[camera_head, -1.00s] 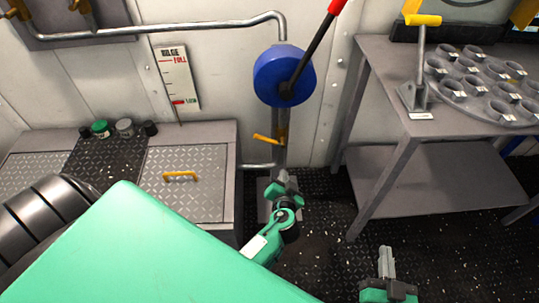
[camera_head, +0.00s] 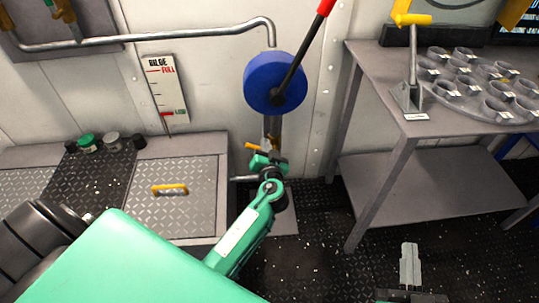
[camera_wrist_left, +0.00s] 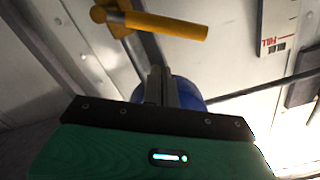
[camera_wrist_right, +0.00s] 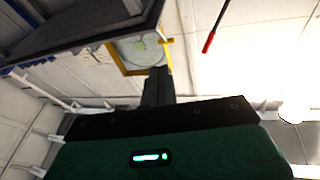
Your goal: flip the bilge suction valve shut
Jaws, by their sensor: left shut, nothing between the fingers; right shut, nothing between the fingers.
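The bilge suction valve shows as a small yellow lever (camera_head: 254,147) on the upright pipe below the blue pump. Its lever sticks out to the left, across the pipe, and its right end is hidden by my gripper. In the left wrist view the yellow handle (camera_wrist_left: 165,25) lies beyond my fingertips and above them. My left gripper (camera_head: 273,152) is shut and empty, just below and right of the lever; a gap shows in the wrist view. My right gripper (camera_head: 410,262) is shut and empty, low over the floor at the right.
The blue pump (camera_head: 262,82) with its red-tipped black lever (camera_head: 303,50) is above the valve. A bilge gauge (camera_head: 166,90) is on the wall. A grey bench (camera_head: 385,118) with a yellow-handled lever (camera_head: 412,60) and several cups stands right. A low deck box (camera_head: 190,205) is left.

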